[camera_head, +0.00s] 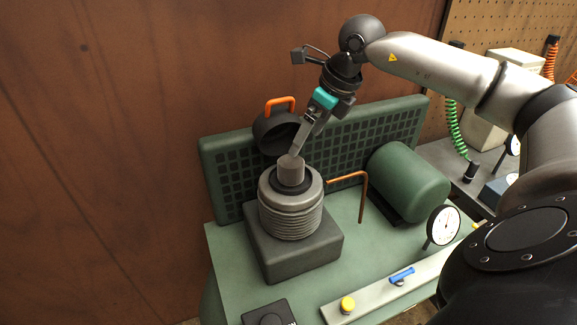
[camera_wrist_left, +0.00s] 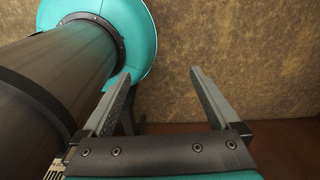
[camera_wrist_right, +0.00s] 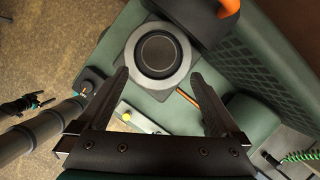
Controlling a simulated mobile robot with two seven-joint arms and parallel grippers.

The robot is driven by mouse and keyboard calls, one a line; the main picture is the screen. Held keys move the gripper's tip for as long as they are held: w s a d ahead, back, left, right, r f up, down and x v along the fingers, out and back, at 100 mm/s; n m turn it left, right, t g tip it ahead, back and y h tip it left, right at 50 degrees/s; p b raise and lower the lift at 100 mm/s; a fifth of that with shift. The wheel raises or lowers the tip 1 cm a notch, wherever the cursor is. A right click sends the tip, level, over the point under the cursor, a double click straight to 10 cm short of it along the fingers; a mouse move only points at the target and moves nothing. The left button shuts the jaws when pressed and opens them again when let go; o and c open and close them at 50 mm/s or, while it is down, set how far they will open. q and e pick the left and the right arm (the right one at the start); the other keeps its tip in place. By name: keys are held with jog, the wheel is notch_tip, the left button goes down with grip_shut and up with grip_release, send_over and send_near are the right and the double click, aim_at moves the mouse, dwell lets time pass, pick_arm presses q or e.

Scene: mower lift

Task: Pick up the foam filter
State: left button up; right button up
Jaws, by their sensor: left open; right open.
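The foam filter looks to be the grey cylinder (camera_head: 291,171) standing upright in the dark ring on top of the finned pump head (camera_head: 290,215). From above in the right wrist view, the filter (camera_wrist_right: 157,53) is a dark round top inside a grey ring. My right gripper (camera_head: 296,150) is open just above the filter, pointing down. In the right wrist view my right gripper's fingers (camera_wrist_right: 160,75) are spread, with the filter ahead of them, slightly beyond the tips. My left gripper (camera_wrist_left: 162,75) is open and empty, and is out of the head view.
A black cover with an orange handle (camera_head: 275,130) stands open right behind the filter. A copper pipe (camera_head: 362,195), green motor (camera_head: 409,183) and gauge (camera_head: 443,225) are to the right. A rail with a yellow knob (camera_head: 347,304) and blue lever lies in front. A slotted green panel (camera_head: 375,123) stands behind.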

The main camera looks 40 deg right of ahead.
aim_at(293, 162)
jog(key=x, duration=0.4)
jog(key=shift+w+f, duration=0.15)
jog(key=shift+w+a+f, duration=0.1)
jog(key=shift+f, duration=0.3)
jog(key=p+x, duration=0.1)
jog(key=x, duration=0.4)
jog(key=shift+a+r, duration=0.1)
pick_arm(q)
jog(key=shift+w+d+r, duration=0.1)
jog(key=shift+w+r, duration=0.6)
jog(key=shift+r, duration=0.15)
jog(key=shift+s, duration=0.1)
pick_arm(e)
jog(key=shift+c, duration=0.2)
jog(key=c, duration=1.2)
